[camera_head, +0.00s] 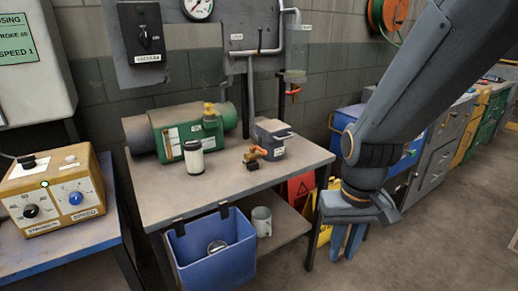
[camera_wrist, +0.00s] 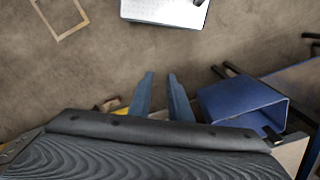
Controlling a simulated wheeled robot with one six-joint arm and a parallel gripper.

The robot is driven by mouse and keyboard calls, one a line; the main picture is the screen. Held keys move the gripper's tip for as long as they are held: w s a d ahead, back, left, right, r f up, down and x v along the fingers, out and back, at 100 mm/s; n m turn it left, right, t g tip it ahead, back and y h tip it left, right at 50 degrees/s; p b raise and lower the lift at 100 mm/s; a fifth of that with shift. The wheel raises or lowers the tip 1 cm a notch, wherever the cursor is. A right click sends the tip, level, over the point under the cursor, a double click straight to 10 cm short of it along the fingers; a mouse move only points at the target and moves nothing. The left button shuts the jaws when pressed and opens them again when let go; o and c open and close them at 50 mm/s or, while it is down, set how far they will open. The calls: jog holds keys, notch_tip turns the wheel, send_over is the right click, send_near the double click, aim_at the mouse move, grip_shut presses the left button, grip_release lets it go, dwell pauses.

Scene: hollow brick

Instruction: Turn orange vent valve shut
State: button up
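Two orange-handled valves show in the head view. One orange valve (camera_head: 257,152) sits on the workbench, beside a small grey box. Another orange-red valve handle (camera_head: 293,91) is on the wall pipework under a clear container. I cannot tell from the labels which one is the vent valve. My gripper (camera_head: 347,250) hangs low to the right of the bench, well apart from both valves, fingers pointing down. In the wrist view its two blue fingers (camera_wrist: 161,80) stand apart with nothing between them. Neither valve shows in the wrist view.
The workbench (camera_head: 230,185) also holds a green cylinder (camera_head: 172,131) and a dark-capped jar (camera_head: 193,160). A blue bin (camera_head: 213,251) hangs at its front. A red sign (camera_head: 301,188) and a blue cabinet (camera_head: 349,118) stand at the right. The floor at right is clear.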

jog(key=shift+o, duration=0.8)
jog(key=w+f+t+b, duration=0.1)
jog(key=w+f+t, duration=0.2)
jog(key=w, duration=0.7)
jog(key=shift+w, duration=0.3)
jog(key=n+t+y+b, duration=0.3)
jog(key=t+y+b, duration=0.4)
jog(key=t, duration=0.5)
send_near(259, 149)
jog(key=w+a+f+y+p, duration=0.1)
jog(key=w+f+p, duration=0.1)
jog(key=w+f, duration=0.2)
jog(key=shift+n+t+y, duration=0.3)
jog(key=shift+y, duration=0.1)
jog(key=shift+w+a+r, duration=0.4)
jog(key=shift+w+a, duration=0.35)
jog(key=shift+w, duration=0.55)
jog(key=shift+w+a+r, duration=0.4)
jog(key=shift+w+a, duration=0.3)
jog(key=shift+w, duration=0.6)
jog(key=shift+w+a+r, duration=0.4)
jog(key=shift+w+a, duration=0.35)
jog(key=shift+w, duration=0.5)
grip_shut()
